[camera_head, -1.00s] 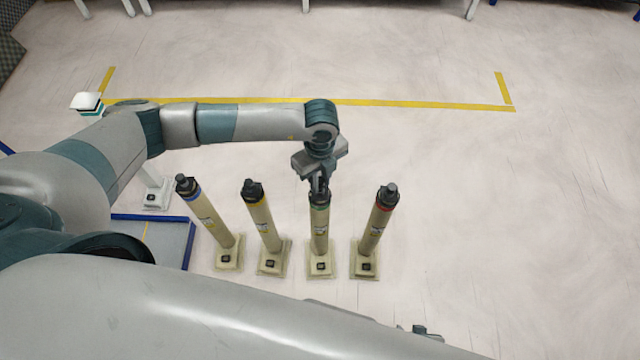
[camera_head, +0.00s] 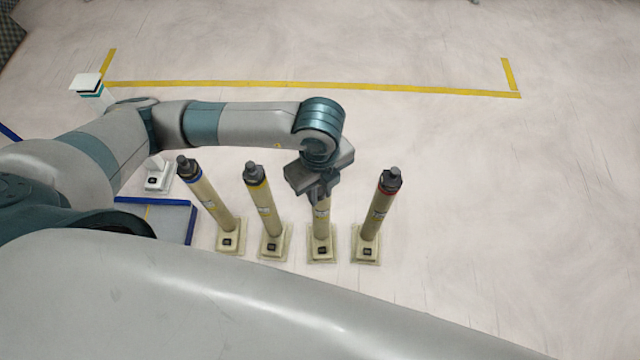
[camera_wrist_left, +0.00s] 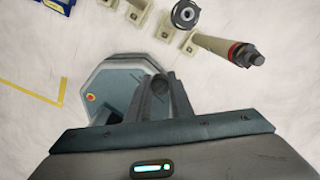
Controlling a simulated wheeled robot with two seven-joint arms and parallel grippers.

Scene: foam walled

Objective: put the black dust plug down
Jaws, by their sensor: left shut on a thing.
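My left gripper (camera_head: 319,196) is above the third post (camera_head: 321,225) from the left. In the left wrist view its fingers (camera_wrist_left: 163,96) are shut on the black dust plug, a dark piece (camera_wrist_left: 160,84) mostly hidden between them. The third post's top (camera_wrist_left: 186,13) shows there as a bare ring with a dark centre, apart from the fingers. The other three tan posts carry black tops: the blue-banded post (camera_head: 210,200), the yellow-banded post (camera_head: 264,208) and the red-banded post (camera_head: 377,213). My right gripper is not in view.
A blue-edged grey tray (camera_head: 172,200) lies left of the posts. Behind it is a small white stand (camera_head: 157,182). A white-topped object (camera_head: 86,82) is at the far left. Yellow floor tape (camera_head: 420,90) runs behind. The floor at right is clear.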

